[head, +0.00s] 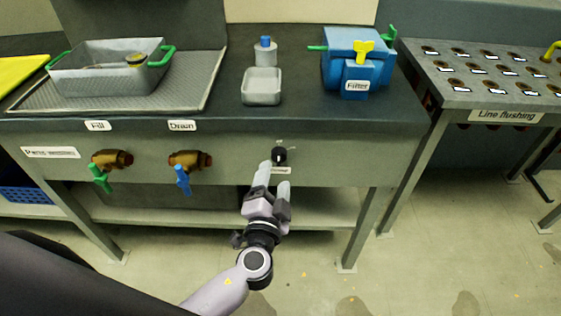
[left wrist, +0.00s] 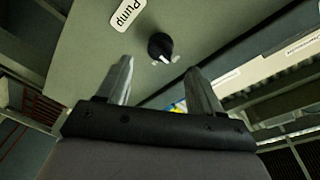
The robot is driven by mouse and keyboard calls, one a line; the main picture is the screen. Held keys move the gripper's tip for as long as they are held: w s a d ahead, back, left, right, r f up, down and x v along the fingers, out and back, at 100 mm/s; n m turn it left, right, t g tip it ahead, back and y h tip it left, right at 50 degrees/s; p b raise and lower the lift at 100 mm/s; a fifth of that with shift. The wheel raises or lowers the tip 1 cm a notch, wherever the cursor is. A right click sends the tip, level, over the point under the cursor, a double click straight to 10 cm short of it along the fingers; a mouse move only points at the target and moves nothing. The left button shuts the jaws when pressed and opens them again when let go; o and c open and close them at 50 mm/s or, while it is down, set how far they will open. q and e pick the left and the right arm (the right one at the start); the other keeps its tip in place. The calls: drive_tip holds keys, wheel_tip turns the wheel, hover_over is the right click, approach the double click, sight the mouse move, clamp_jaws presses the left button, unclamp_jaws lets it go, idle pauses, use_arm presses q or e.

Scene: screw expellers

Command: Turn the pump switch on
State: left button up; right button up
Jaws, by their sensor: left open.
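The pump switch is a small black round knob (head: 280,155) on the grey front panel below the counter edge. In the left wrist view the knob (left wrist: 160,46) has a light pointer mark, and a white "Pump" label (left wrist: 127,13) is beside it. My left gripper (head: 274,175) is just in front of the panel, close to the knob, and its fingers partly cover the label in the head view. In the left wrist view its fingers (left wrist: 161,78) are apart, with the knob ahead of the gap between them and nothing held. My right gripper is not in view.
A green-handled valve (head: 101,178) and a blue-handled valve (head: 182,178) stick out of the panel to the left. On the counter are a metal tray (head: 262,86), a blue filter box (head: 357,60) and a basin (head: 105,70). A table leg (head: 362,230) stands right of my gripper.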

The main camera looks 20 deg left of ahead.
sight(278, 161)
use_arm(q)
drive_tip(key=w, duration=0.5)
drive_tip(key=shift+w+a, duration=0.3)
drive_tip(key=shift+a, duration=0.1)
drive_tip(key=c, duration=1)
